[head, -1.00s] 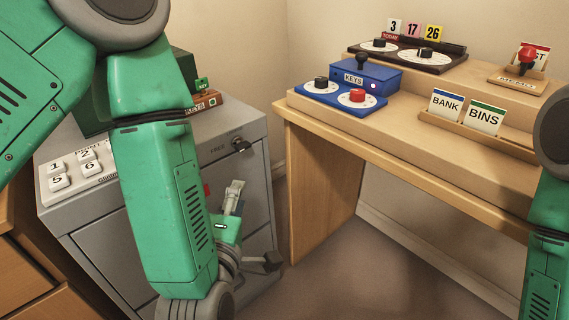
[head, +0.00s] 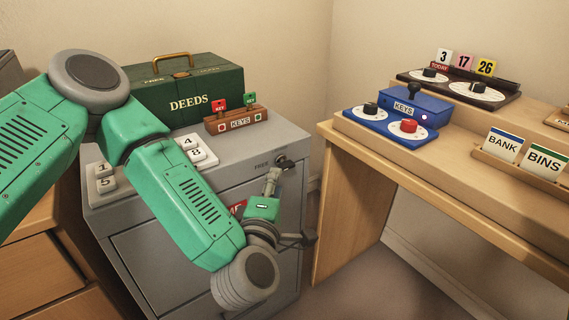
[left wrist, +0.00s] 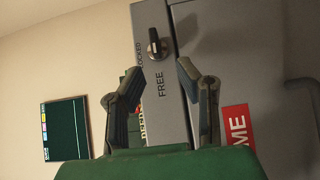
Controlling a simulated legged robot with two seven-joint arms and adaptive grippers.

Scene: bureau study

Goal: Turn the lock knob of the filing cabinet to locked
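The filing cabinet (head: 170,243) is grey. Its dark lock knob (head: 283,162) sits at the top right of the front, right of the word FREE. In the left wrist view the knob (left wrist: 155,47) shows between the words LOCKED and FREE, its bar lying roughly in line with FREE rather than LOCKED. My left gripper (head: 292,205) is in front of the cabinet's upper right, just below the knob. In the left wrist view its fingers (left wrist: 161,70) are apart with nothing between them, and the knob is beyond the tips. My right gripper is out of view.
On the cabinet stand a green DEEDS box (head: 190,98), a KEYS rack (head: 237,120) and numbered white buttons (head: 197,152).

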